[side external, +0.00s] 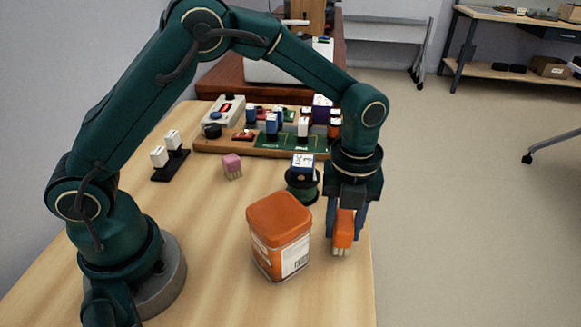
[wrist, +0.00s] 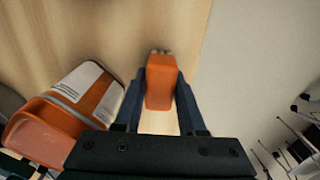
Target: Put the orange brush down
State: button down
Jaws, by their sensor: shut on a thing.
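The orange brush (side external: 343,230) is a small orange block with pale bristles pointing down. My gripper (side external: 346,222) is shut on it near the right edge of the table (side external: 180,215). In the wrist view the brush (wrist: 160,82) sits between the two blue fingers of my gripper (wrist: 159,92), with its bristle end away from the palm. I cannot tell for sure whether the bristles touch the table or hang just above it.
An orange tin with a white label (side external: 280,235) stands close to the left of the brush. The table edge lies close on the right.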

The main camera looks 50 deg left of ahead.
jog(key=shift+f, duration=0.2)
jog(key=shift+f, duration=0.15)
jog(key=c, duration=0.5)
grip_release()
